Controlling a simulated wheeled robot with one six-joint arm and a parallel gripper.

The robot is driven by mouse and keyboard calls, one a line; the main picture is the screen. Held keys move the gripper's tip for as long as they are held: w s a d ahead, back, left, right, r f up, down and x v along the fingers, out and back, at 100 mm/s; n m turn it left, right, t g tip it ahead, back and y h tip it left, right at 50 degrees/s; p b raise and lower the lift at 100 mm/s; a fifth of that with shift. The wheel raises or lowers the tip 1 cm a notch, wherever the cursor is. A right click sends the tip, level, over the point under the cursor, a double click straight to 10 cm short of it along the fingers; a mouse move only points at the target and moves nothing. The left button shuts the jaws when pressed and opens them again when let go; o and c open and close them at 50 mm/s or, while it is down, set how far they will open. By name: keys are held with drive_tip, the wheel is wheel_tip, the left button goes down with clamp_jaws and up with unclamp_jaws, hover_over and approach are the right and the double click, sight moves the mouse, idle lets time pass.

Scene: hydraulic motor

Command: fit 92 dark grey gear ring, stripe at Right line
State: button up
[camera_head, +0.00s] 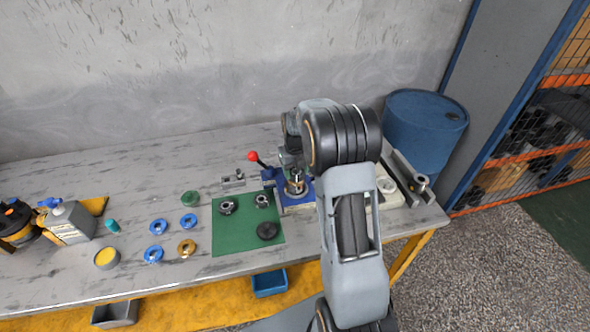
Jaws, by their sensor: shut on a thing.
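My gripper (296,172) points down over the blue fixture (301,200) at the back right of the bench. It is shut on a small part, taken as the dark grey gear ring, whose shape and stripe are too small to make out. A metal and brass-coloured piece (296,187) stands in the fixture just below the jaws; whether the held part touches it I cannot tell. My elbow and forearm hide the fixture's right side. Two grey toothed parts, one at the left (228,207) and one at the right (262,201), and a dark disc (267,231) lie on the green mat (232,238).
A red-knobbed lever (253,157) rises left of the fixture. A blue barrel (425,130) is behind the bench's right end.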

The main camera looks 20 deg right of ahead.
sight(295, 170)
idle(0.3)
drive_tip(key=o, duration=1.5)
drive_tip(key=shift+f, duration=0.1)
drive_tip(key=shift+r, duration=0.2)
drive_tip(key=shift+r+p, duration=2.5)
drive_tip(key=shift+r, duration=0.9)
